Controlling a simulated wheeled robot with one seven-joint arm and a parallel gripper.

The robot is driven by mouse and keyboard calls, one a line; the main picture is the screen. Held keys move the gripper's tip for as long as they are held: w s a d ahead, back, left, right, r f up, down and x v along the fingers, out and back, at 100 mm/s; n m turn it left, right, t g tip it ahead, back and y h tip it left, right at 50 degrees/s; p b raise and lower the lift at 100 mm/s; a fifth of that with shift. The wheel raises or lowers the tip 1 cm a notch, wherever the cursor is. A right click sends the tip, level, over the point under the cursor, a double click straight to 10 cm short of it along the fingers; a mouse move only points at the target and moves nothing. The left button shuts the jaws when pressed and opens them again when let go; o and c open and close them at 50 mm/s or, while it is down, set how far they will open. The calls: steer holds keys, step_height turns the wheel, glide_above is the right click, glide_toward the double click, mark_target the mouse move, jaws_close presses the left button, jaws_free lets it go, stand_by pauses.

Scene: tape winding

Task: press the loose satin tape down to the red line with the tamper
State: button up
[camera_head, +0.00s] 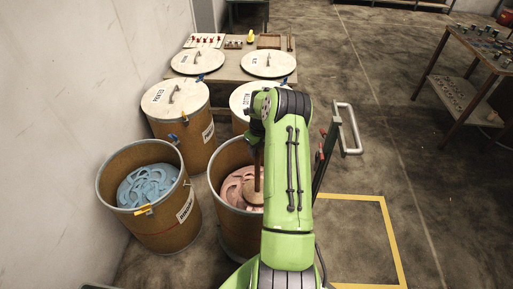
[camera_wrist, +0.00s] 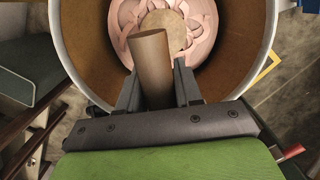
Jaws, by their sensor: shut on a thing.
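My gripper (camera_wrist: 158,88) is shut on the brown wooden handle of the tamper (camera_wrist: 152,62). The tamper's round foot shows beyond the handle in the wrist view, over the pink tape (camera_wrist: 128,18). In the head view the tamper (camera_head: 257,178) reaches down into the open drum (camera_head: 223,217) of pink tape (camera_head: 230,187). The foot looks low, at or near the loops; I cannot tell whether it touches them. My arm hides the drum's right side.
An open drum (camera_head: 109,190) of blue tape (camera_head: 147,184) stands close on the left. Lidded drums (camera_head: 181,133) stand behind. A table (camera_head: 228,70) with lids and small tools is at the back.

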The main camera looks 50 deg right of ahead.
steer(key=shift+f+b, duration=2.4)
steer(key=shift+f, duration=1.15)
step_height(320, 180, up, 34)
steer(key=p, duration=2.2)
glide_above(256, 160)
steer(key=w+d, duration=0.1)
steer(key=shift+d, duration=0.1)
steer(key=shift+f, duration=0.1)
